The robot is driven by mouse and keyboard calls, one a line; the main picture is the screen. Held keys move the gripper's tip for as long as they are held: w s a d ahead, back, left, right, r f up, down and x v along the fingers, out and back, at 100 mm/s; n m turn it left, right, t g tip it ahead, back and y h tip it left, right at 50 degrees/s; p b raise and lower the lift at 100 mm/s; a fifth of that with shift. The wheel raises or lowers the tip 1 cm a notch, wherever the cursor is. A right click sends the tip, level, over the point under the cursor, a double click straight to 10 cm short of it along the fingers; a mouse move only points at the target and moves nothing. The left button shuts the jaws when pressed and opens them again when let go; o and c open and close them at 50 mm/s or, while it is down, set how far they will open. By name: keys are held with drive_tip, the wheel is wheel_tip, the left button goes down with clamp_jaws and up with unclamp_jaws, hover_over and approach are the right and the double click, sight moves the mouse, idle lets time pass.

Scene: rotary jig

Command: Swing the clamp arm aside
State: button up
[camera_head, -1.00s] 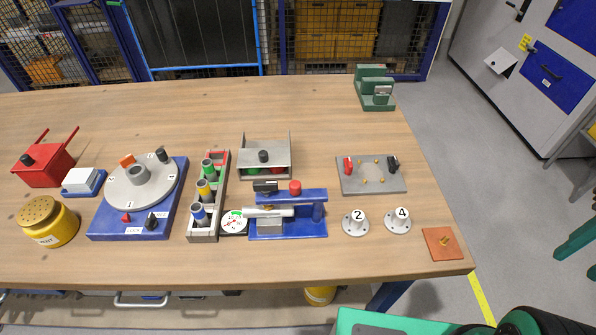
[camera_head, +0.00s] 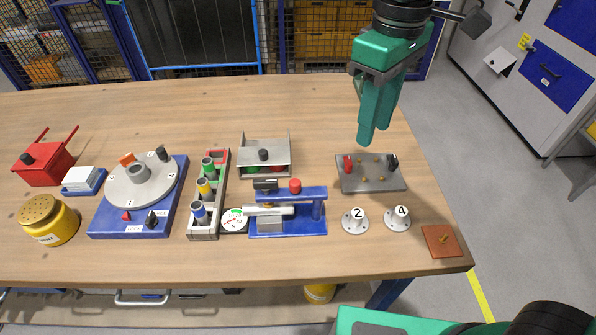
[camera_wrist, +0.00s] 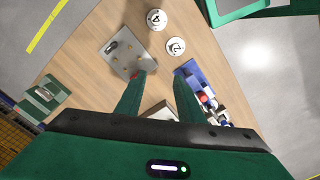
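A blue fixture (camera_head: 290,229) stands on the table right of centre. A pale silver arm (camera_head: 268,211) lies lengthwise across it above a grey block, with its left end near a round dial. A black handle (camera_head: 265,184) and a red knob (camera_head: 295,186) sit along its back. The fixture also shows in the wrist view (camera_wrist: 190,72), partly hidden behind one finger. My gripper (camera_head: 373,138) hangs above the back right of the table, apart from the fixture. In the wrist view its two fingers (camera_wrist: 160,77) are spread with nothing between them.
A grey plate (camera_head: 371,183) with red and black clamps lies below my gripper. Knobs marked 2 (camera_head: 355,224) and 4 (camera_head: 398,219) stand in front. A grey bracket box (camera_head: 264,157) is close behind the fixture. A blue-based turntable (camera_head: 140,184) stands left. The table's back middle is clear.

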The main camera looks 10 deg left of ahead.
sight(295, 181)
drive_tip(key=s+a+r+n, duration=0.2)
drive_tip(key=s+a+n, duration=0.35)
drive_tip(key=a, duration=0.65)
drive_tip(key=shift+m, duration=0.35)
drive_tip(key=f, duration=1.1)
drive_tip(key=shift+s+f, duration=0.1)
drive_tip(key=shift+s, duration=0.3)
drive_tip(key=shift+c, duration=0.4)
